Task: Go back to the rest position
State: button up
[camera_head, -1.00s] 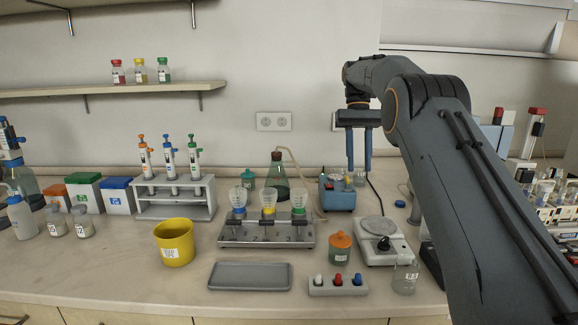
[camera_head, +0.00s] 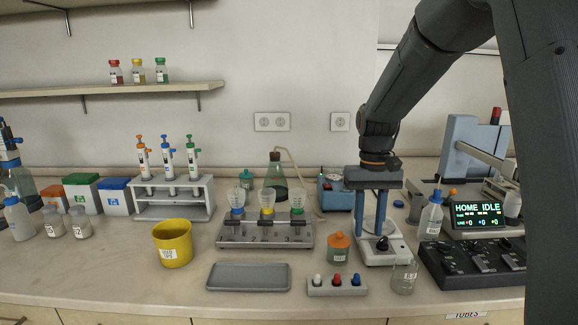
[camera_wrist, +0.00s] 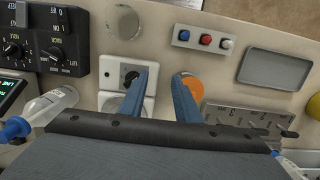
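My gripper (camera_head: 369,232) points straight down above the white hotplate-like device (camera_head: 376,257) in the head view. Its two blue fingers are apart with nothing between them. In the wrist view my gripper (camera_wrist: 166,82) also shows open and empty, with the white device (camera_wrist: 112,103) under the left finger and the orange-lidded jar (camera_wrist: 193,88) by the right finger. My arm comes down from the upper right of the head view.
The bench holds a jar with an orange lid (camera_head: 339,247), a glass beaker (camera_head: 404,278), a funnel rack (camera_head: 265,233), a grey tray (camera_head: 249,276) and a yellow bin (camera_head: 173,243). A black control box (camera_head: 475,266) and a screen reading HOME IDLE (camera_head: 479,214) stand at right.

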jog(key=s+f+t, duration=0.1)
jog(key=s+f, duration=0.3)
jog(key=s, duration=0.6)
jog(key=s+f, duration=0.4)
jog(key=s, duration=0.7)
jog(key=shift+t, duration=0.4)
